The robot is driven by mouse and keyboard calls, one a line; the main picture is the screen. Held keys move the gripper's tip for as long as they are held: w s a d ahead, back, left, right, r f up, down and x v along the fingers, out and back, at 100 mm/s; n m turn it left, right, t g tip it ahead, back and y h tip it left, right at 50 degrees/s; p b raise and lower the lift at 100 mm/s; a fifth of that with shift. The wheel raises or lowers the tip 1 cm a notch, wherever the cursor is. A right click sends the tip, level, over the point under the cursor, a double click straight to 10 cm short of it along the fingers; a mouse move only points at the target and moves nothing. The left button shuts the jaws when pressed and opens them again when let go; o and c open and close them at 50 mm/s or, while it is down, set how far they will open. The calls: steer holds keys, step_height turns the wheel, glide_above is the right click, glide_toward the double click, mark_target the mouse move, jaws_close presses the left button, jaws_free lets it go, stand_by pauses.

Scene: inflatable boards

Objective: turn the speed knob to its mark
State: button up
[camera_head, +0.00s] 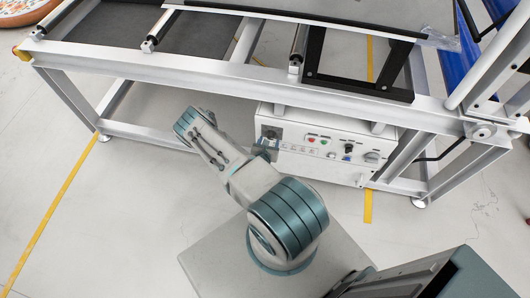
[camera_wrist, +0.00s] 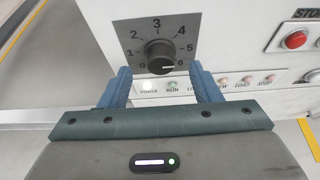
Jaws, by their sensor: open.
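I cannot make out a separate target mark. My gripper (camera_wrist: 160,68) is open, with one blue finger on each side of the knob's lower part and a visible gap on both sides. In the head view, the dial plate (camera_head: 270,132) is at the left end of the control box, and my gripper is small and unclear there.
The white control box (camera_head: 320,165) sits under the grey conveyor frame (camera_head: 230,78). A red button (camera_wrist: 296,40) and a row of small indicator lights are right of and below the dial. A frame leg (camera_head: 404,158) stands to the right. Floor is open at left.

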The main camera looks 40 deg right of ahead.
steer(key=v, duration=1)
steer(key=shift+a+r, duration=0.2)
steer(key=shift+s, duration=0.15)
step_height(320, 180, up, 28)
steer(key=w+m+g+h, duration=0.3)
steer(key=m+g+h, duration=0.2)
steer(key=m+g, duration=0.75)
steer(key=s+a+r+m+t+y, duration=0.3)
steer(key=s+a+r+m+y, duration=0.4)
steer(key=a+r, duration=0.2)
steer(key=s+a+r+m+t+y, duration=0.3)
steer(key=s+a+r+m+y, duration=0.3)
steer(key=a+r, duration=0.4)
step_height(320, 180, up, 4)
steer(key=shift+s+a+r+m+y, duration=0.2)
steer(key=shift+s+a+m+y, duration=0.25)
steer(key=shift+y, duration=0.65)
